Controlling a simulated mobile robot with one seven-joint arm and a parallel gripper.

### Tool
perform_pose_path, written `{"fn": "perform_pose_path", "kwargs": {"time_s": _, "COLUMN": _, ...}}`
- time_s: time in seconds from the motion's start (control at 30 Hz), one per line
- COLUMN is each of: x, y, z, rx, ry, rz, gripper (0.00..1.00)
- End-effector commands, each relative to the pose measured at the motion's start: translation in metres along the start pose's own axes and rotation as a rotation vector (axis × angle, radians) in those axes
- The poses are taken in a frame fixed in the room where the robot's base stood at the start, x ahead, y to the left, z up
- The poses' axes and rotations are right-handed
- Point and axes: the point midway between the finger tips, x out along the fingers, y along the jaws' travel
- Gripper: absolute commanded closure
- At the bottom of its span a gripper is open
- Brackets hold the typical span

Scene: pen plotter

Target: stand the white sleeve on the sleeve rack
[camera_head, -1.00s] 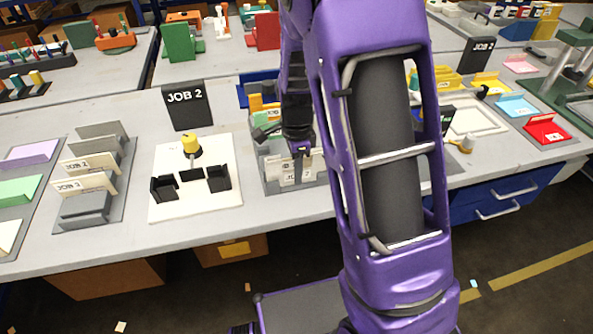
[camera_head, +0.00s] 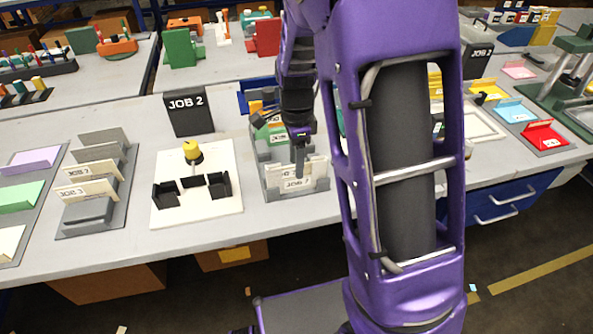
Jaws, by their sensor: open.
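A white sleeve (camera_head: 317,171) with a JOB label stands upright in the front of a grey sleeve rack (camera_head: 322,187), right of the middle of the table. Green and yellow sleeves (camera_head: 270,133) stand farther back in that rack. My gripper (camera_head: 299,172) points down at the white sleeve, overlapping its upper edge in the picture. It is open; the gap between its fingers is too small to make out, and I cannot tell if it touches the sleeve. My wrist hides part of the rack.
A white board (camera_head: 225,205) with black holders and a yellow-topped post stands left of the rack. A second grey rack (camera_head: 122,190) holds cream sleeves farther left. A black JOB 2 sign (camera_head: 188,112) stands behind. My arm hides the table to the right.

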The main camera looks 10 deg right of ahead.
Motion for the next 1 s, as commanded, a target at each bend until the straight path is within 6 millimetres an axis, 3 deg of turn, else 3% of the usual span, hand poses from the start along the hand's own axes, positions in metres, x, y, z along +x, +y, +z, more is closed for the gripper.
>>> {"fn": "perform_pose_path", "kwargs": {"time_s": 0.1, "x": -0.029, "y": -0.001, "z": 0.0, "rx": -0.002, "ry": 0.0, "rz": -0.003, "gripper": 0.49}}
{"fn": "perform_pose_path", "kwargs": {"time_s": 0.3, "x": -0.055, "y": 0.0, "z": 0.0, "rx": -0.001, "ry": 0.0, "rz": -0.001, "gripper": 0.49}}
{"fn": "perform_pose_path", "kwargs": {"time_s": 1.0, "x": -0.07, "y": -0.002, "z": -0.003, "rx": -0.024, "ry": 0.001, "rz": -0.006, "gripper": 0.49}}
